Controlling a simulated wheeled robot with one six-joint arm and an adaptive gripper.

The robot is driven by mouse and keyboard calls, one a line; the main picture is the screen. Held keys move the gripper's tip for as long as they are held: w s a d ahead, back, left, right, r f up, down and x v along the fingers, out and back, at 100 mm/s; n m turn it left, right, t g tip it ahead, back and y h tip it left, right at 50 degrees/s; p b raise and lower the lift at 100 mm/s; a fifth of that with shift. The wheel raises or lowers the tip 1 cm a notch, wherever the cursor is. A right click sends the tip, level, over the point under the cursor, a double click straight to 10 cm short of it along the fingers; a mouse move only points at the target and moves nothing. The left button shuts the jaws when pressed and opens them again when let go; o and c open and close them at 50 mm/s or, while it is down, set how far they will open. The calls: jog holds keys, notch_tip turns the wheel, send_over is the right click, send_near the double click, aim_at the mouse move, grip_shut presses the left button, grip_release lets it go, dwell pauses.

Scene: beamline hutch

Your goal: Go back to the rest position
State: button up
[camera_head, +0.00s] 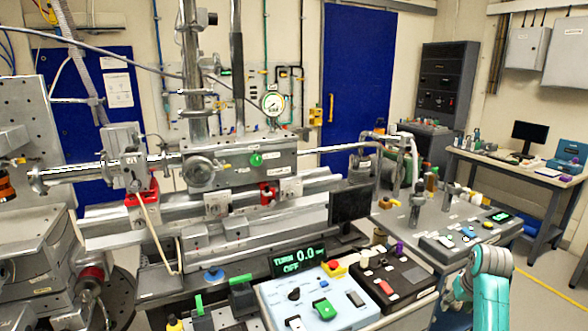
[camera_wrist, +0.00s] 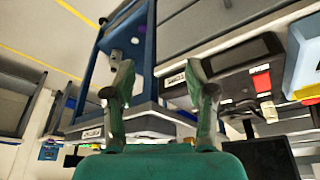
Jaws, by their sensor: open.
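My gripper (camera_wrist: 165,84) shows in the wrist view with its two green-grey fingers spread apart. Nothing is held between them. Behind the fingers, the wrist view shows a blue-framed stand (camera_wrist: 98,70) and the edge of a bench, seen tilted. In the head view, part of my teal and grey arm shows at the lower right, by the floor beside the control bench. The fingers cannot be made out in the head view.
A control box (camera_head: 322,305) with a green display (camera_head: 298,262) stands at front centre. A side bench (camera_head: 452,232) with a second panel stands near my arm. A desk (camera_head: 512,167) with a monitor (camera_head: 529,137) is at the right. Floor (camera_head: 545,275) is clear at lower right.

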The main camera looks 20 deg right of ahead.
jog(key=s+a+f+n+t, duration=0.1)
jog(key=s+a+f+t, duration=0.15)
jog(key=a+f, duration=0.8)
jog(key=s+a+f+n+t, duration=0.1)
jog(key=s+a+f, duration=0.2)
jog(key=a+f, duration=0.75)
jog(key=s+a+n+t, duration=0.1)
jog(key=s+a+t, duration=0.2)
jog(key=s+a, duration=1)
jog(key=s+a+r+n+t, duration=0.1)
jog(key=s+a+r, duration=0.2)
jog(key=s+r, duration=0.3)
jog(key=s+a+r+n+t+y, duration=0.1)
jog(key=s+a+r+t, duration=0.1)
jog(key=s+a+r, duration=0.2)
jog(key=s+a+r+n+t+y, duration=0.1)
jog(key=s+a+r, duration=0.3)
jog(key=s+r, duration=0.6)
jog(key=shift+s+a+t, duration=0.2)
jog(key=shift+s+t, duration=0.2)
jog(key=shift+t, duration=0.05)
